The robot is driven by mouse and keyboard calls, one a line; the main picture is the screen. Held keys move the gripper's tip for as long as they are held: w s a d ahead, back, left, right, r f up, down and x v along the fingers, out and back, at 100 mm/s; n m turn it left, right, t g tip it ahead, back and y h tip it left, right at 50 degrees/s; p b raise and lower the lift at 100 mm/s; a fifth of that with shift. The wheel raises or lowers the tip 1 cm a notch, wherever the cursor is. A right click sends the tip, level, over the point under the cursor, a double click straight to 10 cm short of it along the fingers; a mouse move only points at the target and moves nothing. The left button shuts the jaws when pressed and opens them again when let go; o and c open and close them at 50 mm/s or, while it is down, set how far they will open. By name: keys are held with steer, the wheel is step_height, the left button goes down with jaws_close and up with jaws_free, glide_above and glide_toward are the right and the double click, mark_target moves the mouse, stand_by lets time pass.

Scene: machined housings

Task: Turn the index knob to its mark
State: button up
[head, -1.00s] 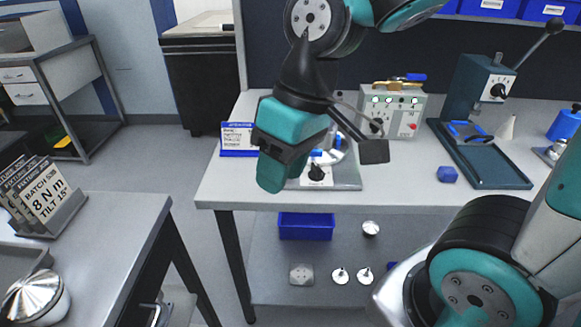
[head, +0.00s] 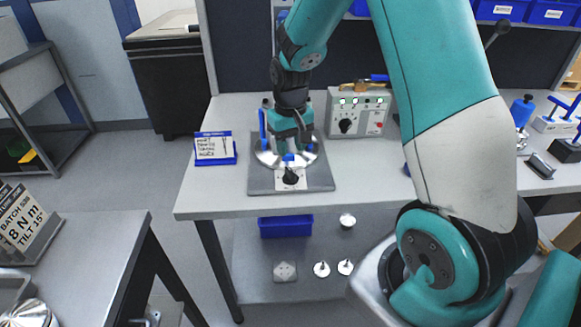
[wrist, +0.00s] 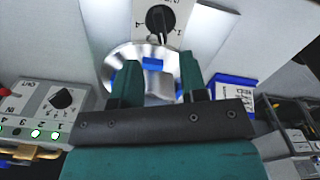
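A black knob (head: 290,176) sits on a white marked plate at the front of a grey fixture base (head: 318,178). In the wrist view the knob (wrist: 160,18) is at the top, with its pointer and a few scale marks partly visible. My gripper (head: 292,146) hangs over the round metal disc (head: 268,158) behind the knob. In the wrist view my gripper (wrist: 158,66) has its teal fingers apart, with a blue part (wrist: 153,64) showing between or beyond them. I cannot tell whether they touch it. The knob is clear of the fingers.
A control box (head: 360,112) with green lights and another black knob (head: 345,126) stands right of the fixture. A sign in a blue holder (head: 214,148) stands left. A blue upright part (head: 262,128) rises beside my gripper. The bench front left is clear.

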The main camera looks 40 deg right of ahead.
mark_target(291, 171)
step_height(291, 171, down, 8)
steer(key=shift+r+p, duration=0.15)
steer(key=shift+p, duration=0.15)
jaws_close()
